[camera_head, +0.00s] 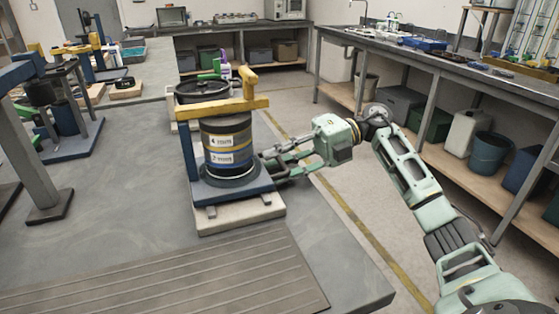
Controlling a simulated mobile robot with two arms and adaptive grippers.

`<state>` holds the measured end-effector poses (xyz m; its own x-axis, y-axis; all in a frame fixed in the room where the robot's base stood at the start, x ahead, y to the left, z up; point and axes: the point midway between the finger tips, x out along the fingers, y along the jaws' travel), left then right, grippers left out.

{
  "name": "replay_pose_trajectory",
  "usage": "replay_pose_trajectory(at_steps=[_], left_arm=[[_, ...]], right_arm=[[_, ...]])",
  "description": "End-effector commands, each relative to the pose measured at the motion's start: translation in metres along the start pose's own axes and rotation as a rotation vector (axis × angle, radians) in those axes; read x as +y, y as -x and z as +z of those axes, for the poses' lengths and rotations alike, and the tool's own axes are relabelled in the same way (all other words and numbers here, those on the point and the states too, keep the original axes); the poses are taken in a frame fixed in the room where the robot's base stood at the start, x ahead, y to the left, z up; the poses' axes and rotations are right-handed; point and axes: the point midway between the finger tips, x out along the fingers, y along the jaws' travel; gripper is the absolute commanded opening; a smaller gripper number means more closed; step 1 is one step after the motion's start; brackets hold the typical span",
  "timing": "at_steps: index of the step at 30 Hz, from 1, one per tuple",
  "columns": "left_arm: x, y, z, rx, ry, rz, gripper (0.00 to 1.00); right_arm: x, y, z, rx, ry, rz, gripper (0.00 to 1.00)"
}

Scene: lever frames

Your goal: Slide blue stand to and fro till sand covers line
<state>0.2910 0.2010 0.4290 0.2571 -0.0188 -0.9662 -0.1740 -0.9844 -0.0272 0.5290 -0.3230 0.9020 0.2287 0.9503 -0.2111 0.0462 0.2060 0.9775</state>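The blue stand (188,152) is upright on a pale slab (240,214) at the right side of the grey table. It has a blue post, a blue base and a yellow beam (215,109) across its top. A dark cylinder (226,134) with white labels and a yellow band stands on its base, under the beam. I cannot make out sand or a marked line. My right gripper (268,166) reaches in from the right, with its fingertips at the stand's right side beside the cylinder. Contact and closure are unclear. My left gripper is out of view.
A ribbed dark panel (170,280) lies in front of the slab. A dark pan (185,92) and a purple-and-white bottle (225,70) stand behind the stand. Other blue frames (62,125) stand at left. The table between them is clear. A shelved bench (430,65) lines the right.

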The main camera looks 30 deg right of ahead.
Motion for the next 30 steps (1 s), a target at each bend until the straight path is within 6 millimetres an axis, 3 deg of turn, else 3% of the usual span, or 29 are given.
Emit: replay_pose_trajectory(at_steps=[10, 28, 30], left_arm=[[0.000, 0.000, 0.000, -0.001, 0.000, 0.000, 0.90], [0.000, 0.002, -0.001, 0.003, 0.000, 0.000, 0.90], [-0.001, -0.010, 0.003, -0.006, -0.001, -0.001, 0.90]], right_arm=[[0.000, 0.000, 0.000, 0.000, 0.000, 0.000, 0.01], [0.001, -0.003, 0.002, 0.000, -0.001, 0.001, 0.00], [0.003, -0.008, 0.005, 0.000, -0.002, 0.002, 0.00]])
